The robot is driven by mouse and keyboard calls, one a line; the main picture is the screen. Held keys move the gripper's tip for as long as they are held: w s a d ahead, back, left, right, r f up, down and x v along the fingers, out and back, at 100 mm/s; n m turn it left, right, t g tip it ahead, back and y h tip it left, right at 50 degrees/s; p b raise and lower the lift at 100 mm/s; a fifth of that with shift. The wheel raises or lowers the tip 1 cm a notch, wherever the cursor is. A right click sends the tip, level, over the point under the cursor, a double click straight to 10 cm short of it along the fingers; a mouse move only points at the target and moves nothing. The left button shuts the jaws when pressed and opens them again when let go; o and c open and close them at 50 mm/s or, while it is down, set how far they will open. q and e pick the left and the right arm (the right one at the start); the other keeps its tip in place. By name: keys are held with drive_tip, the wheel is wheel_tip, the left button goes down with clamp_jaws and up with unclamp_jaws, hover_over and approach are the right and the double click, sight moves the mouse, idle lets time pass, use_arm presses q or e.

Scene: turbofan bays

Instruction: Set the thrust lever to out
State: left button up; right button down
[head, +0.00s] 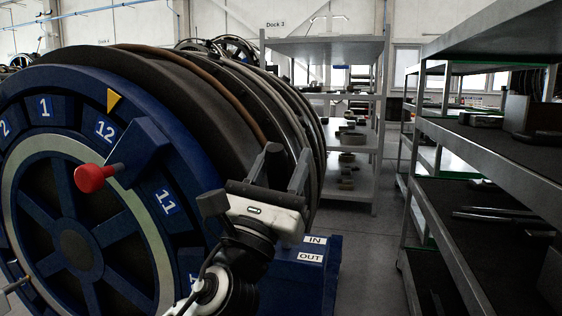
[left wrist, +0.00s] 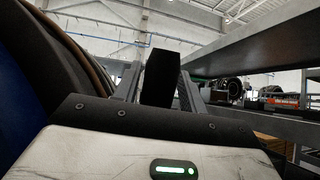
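A blue box (head: 290,287) carries an IN label (head: 314,240) above an OUT label (head: 310,257), low in the head view, behind my left arm. I cannot make out a thrust lever on it; my left gripper and forearm cover part of that area. My left gripper (head: 284,163) points up in front of the engine's ribbed side, above the box. Its two grey fingers stand apart, with nothing seen held in the head view. My right gripper is not in view.
A blue numbered ring (head: 60,110) with a red knob (head: 90,178) on a short shaft and a yellow pointer (head: 113,99) fills the left. Grey shelves (head: 480,142) stand at the right, another shelf unit (head: 325,48) behind. Grey floor (head: 365,260) lies clear between.

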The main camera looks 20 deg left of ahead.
use_arm(q)
drive_tip(key=shift+o, duration=0.2)
drive_tip(key=shift+s+a+f, duration=0.1)
drive_tip(key=shift+s+f, duration=0.2)
drive_tip(key=b+v, duration=0.2)
drive_tip(key=v, duration=1.3)
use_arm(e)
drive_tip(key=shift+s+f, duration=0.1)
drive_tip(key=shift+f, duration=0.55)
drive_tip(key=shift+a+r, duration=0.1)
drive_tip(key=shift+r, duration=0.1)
use_arm(q)
drive_tip(key=shift+s, duration=0.1)
